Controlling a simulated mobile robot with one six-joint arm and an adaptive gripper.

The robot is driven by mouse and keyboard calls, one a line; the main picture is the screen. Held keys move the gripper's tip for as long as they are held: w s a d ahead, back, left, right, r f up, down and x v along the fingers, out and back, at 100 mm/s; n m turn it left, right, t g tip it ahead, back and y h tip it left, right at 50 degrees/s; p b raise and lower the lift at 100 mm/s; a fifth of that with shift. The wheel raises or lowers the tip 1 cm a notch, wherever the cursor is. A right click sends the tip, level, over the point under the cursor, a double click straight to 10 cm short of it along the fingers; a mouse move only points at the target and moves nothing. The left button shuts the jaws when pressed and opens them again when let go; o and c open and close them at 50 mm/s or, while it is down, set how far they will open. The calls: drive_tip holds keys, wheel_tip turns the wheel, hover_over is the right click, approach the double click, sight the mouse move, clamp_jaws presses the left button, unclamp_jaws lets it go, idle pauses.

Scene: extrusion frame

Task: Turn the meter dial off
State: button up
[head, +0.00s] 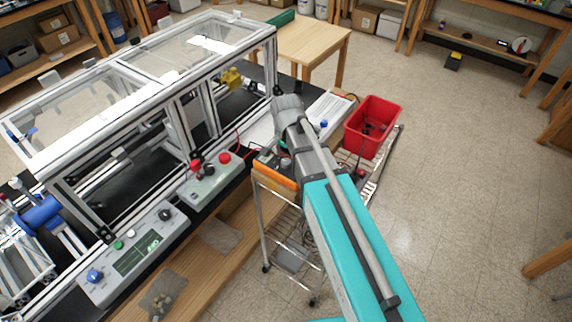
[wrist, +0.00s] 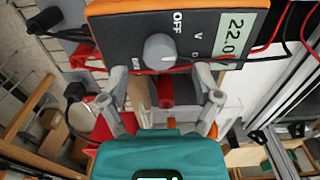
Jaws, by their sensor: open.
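The meter (wrist: 120,28) has a dark face and an orange case. It fills the top of the wrist view, with its display (wrist: 236,32) reading about 22.0. Its grey round dial (wrist: 160,52) sits near the case edge, with OFF and V printed beside it. I cannot tell which mark the dial points to. My gripper (wrist: 161,78) is open and empty, its fingers spread on either side of the dial and apart from it. In the head view an orange edge of the meter (head: 275,173) shows beside my teal arm, which hides the dial.
Red and black leads (wrist: 282,30) run near the meter's right side. A wire cart (head: 290,255) stands below, with a red bin (head: 372,127) at its right. The extrusion frame (head: 150,90) and control boxes (head: 140,250) stand to the left.

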sight(286, 163)
drive_tip(key=shift+f+b, duration=1.05)
drive_tip(key=shift+f, duration=0.3)
clamp_jaws()
drive_tip(key=shift+n, duration=0.5)
drive_tip(key=n, duration=1.1)
